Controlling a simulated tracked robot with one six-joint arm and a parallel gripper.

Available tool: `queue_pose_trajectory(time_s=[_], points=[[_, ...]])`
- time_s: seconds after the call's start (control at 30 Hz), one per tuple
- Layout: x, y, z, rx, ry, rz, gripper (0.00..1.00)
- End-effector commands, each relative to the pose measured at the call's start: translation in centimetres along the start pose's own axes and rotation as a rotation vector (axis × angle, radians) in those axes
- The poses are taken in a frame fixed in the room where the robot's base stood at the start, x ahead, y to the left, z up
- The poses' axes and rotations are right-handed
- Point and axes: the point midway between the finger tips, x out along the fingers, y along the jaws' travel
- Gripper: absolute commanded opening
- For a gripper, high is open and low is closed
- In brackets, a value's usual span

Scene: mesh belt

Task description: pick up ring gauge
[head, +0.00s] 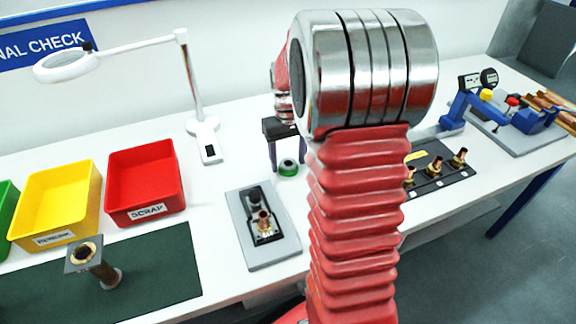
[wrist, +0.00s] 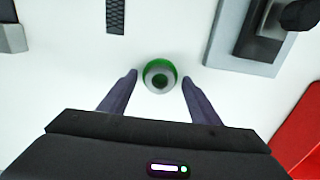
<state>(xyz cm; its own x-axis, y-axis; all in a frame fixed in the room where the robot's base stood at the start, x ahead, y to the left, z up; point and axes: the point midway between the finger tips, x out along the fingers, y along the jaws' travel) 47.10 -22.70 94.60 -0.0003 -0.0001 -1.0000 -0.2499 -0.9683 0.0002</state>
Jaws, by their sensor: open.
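The ring gauge (head: 288,168) is a small green and grey ring on the white table, just below my gripper (head: 287,159) in the head view. In the wrist view the ring gauge (wrist: 160,65) shows from above, green outside with a grey face and a dark hole. My gripper (wrist: 160,74) is open, with one dark finger on each side of the ring and a gap on both sides. It holds nothing. I cannot tell exactly how far the fingertips are above the table.
A grey fixture plate (head: 282,246) with a brass part lies in front of the ring. Red (head: 178,190) and yellow (head: 92,205) bins stand left, near a magnifier lamp (head: 205,128). A dark tray (head: 432,183) with brass parts is right. White table around the ring is clear.

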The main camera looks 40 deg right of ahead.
Motion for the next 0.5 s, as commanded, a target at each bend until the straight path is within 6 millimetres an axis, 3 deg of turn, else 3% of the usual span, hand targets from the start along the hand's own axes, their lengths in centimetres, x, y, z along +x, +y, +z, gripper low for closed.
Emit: queue_pose_trajectory(time_s=[0.3, 0.5], points=[[-0.04, -0.02, -0.01, 0.000, 0.000, 0.000, 0.56], [-0.04, -0.01, 0.00, 0.000, 0.000, 0.000, 0.42]])
